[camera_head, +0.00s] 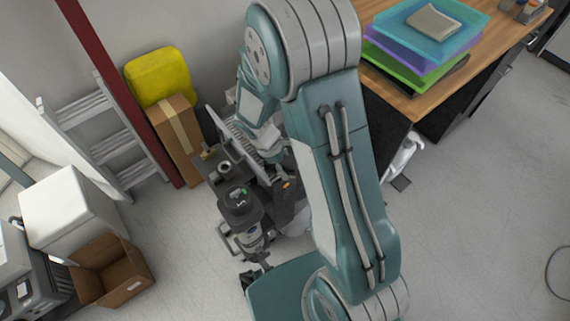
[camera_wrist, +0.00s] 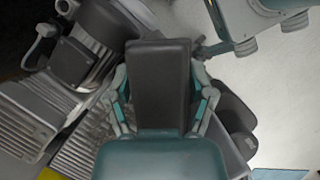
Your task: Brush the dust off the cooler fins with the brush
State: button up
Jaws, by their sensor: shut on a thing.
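My gripper (camera_wrist: 161,100) is shut on a dark grey block, apparently the brush (camera_wrist: 160,72), between its two teal-lined fingers. Its bristles are hidden. In the wrist view, grey ribbed cooler fins (camera_wrist: 24,122) lie at the left, and more fins (camera_wrist: 92,146) show just left of and behind the gripper. I cannot tell whether the brush touches them, and dust is too small to make out. In the head view, a pale finned part (camera_head: 229,128) stands on the dark compressor unit (camera_head: 240,203). My gripper (camera_head: 274,160) is beside these fins, mostly hidden by my arm.
A wooden desk (camera_head: 478,62) with stacked trays (camera_head: 413,52) stands at the upper right. A ladder (camera_head: 97,135), tall carton (camera_head: 176,135) and yellow container (camera_head: 160,76) stand to the left. An open box (camera_head: 111,272) lies at the lower left. The right floor is mostly clear.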

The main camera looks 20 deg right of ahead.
jog(key=shift+w, duration=0.15)
jog(key=shift+w+a+f, duration=0.1)
jog(key=shift+w+a, duration=1)
jog(key=shift+w, duration=2.15)
jog(key=shift+w+a+f, duration=0.1)
jog(key=shift+w+a, duration=0.95)
jog(key=shift+w, duration=2.15)
jog(key=shift+w+a+f, duration=0.1)
jog(key=shift+w+a, duration=1)
jog(key=shift+w, duration=2.15)
jog(key=shift+s+d+f, duration=0.1)
jog(key=shift+s+d, duration=1)
jog(key=shift+s, duration=2.2)
jog(key=shift+s+d+r, duration=0.1)
jog(key=shift+s+d, duration=0.95)
jog(key=shift+s, duration=2.2)
jog(key=shift+s+d+f, duration=0.1)
jog(key=shift+s+d, duration=1)
jog(key=shift+s, duration=2.2)
jog(key=shift+s+a, duration=0.1)
jog(key=shift+a, duration=0.05)
